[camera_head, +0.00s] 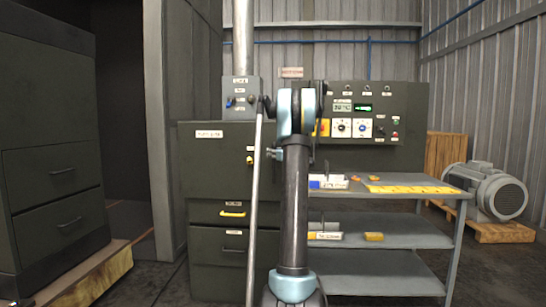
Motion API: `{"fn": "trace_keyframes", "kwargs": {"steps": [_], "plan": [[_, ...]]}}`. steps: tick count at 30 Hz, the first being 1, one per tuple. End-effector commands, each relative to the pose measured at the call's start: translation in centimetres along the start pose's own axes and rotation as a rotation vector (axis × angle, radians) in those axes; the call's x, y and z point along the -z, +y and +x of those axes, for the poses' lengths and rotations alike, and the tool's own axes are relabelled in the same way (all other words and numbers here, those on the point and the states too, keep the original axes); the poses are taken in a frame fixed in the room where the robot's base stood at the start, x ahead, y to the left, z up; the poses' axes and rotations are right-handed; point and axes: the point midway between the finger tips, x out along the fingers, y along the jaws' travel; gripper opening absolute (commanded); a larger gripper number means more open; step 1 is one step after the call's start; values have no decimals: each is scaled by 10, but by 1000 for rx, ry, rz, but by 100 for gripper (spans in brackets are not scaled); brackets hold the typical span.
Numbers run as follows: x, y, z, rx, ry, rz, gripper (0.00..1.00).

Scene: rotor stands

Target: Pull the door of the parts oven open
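The parts oven is a dark grey-green cabinet left of centre; the label on its upper door (216,160) is small and hard to read. The door looks flush with the cabinet, with a small yellow piece near its right edge. My arm rises in front of the oven's right side and hides part of it. Small grey-blue parts beside the arm, near the door's right edge, may belong to my gripper (275,154). Its fingers cannot be made out, nor whether they touch the door.
Below the door are lower fronts, one with a yellow handle (232,213). A control panel (375,125) stands behind a grey shelf table (400,240) with small parts. A drawer cabinet (55,180) is at left, a motor (497,193) on a pallet at right. A pale rod crosses the oven.

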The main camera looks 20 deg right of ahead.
Motion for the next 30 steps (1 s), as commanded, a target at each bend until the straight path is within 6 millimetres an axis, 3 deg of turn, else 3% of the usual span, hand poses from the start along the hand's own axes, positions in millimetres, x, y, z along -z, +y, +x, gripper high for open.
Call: {"fn": "trace_keyframes", "kwargs": {"steps": [12,13,18,30], "plan": [[0,0,9,1,0,0,38],[0,0,9,1,0,0,36],[0,0,9,1,0,0,0],[0,2,-2,-24,0,0,0]]}}
